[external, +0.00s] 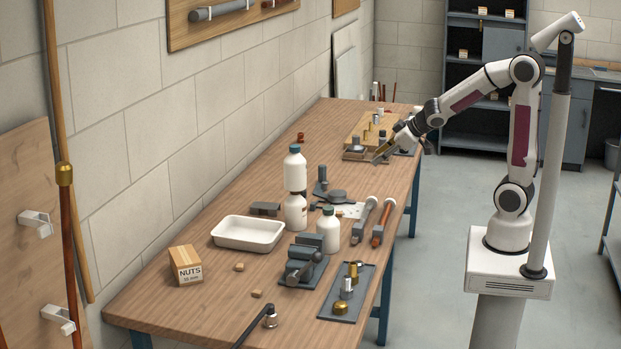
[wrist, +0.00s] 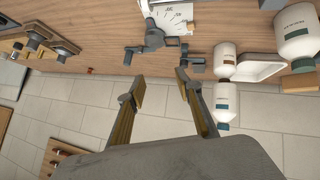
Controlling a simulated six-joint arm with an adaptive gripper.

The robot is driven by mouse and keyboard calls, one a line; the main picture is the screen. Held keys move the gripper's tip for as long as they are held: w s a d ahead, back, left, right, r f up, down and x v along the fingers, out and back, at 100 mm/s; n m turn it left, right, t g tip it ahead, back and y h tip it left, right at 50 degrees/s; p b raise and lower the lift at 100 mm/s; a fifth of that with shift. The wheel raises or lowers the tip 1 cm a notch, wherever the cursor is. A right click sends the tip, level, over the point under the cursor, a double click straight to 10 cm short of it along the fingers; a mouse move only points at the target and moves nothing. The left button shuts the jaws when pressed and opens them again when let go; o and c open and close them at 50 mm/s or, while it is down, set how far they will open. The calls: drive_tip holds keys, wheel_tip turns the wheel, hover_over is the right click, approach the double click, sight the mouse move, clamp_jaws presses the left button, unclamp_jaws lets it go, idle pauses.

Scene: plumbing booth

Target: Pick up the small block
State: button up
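Two small tan wooden blocks lie on the near part of the workbench in the external view. One block (external: 239,267) is in front of the white tray, and the other block (external: 257,293) is a little nearer the camera. Which one the task means, I cannot tell. My gripper (external: 382,154) is over the far part of the bench, well away from both. In the wrist view my gripper (wrist: 160,76) has its two fingers apart with nothing between them.
A white tray (external: 247,234), white bottles (external: 331,231), a NUTS box (external: 185,265), a grey vise (external: 304,262) and a dark tray (external: 346,294) with fittings stand on the bench (external: 160,305). A black-handled tool (external: 254,326) lies at the near edge.

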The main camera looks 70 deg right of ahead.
drive_tip(key=w+d+f+n+y, duration=0.1)
drive_tip(key=w+f+y, duration=0.1)
drive_tip(key=w+f, duration=0.35)
drive_tip(key=n+y, duration=0.1)
drive_tip(key=y, duration=0.2)
approach(345, 217)
drive_tip(key=shift+w+d+r, duration=0.25)
drive_tip(key=shift+w+r, duration=0.25)
drive_tip(key=shift+r, duration=0.05)
drive_tip(key=shift+w+d+r, duration=0.3)
drive_tip(key=shift+w+r, duration=0.15)
drive_tip(key=shift+r, duration=0.15)
drive_tip(key=shift+a+f+y, duration=0.2)
drive_tip(key=shift+f+y, duration=0.15)
drive_tip(key=shift+y, duration=0.05)
drive_tip(key=shift+f, duration=0.1)
drive_tip(key=shift+x, duration=1.25)
drive_tip(key=shift+w+f, duration=0.1)
drive_tip(key=shift+x, duration=2.45)
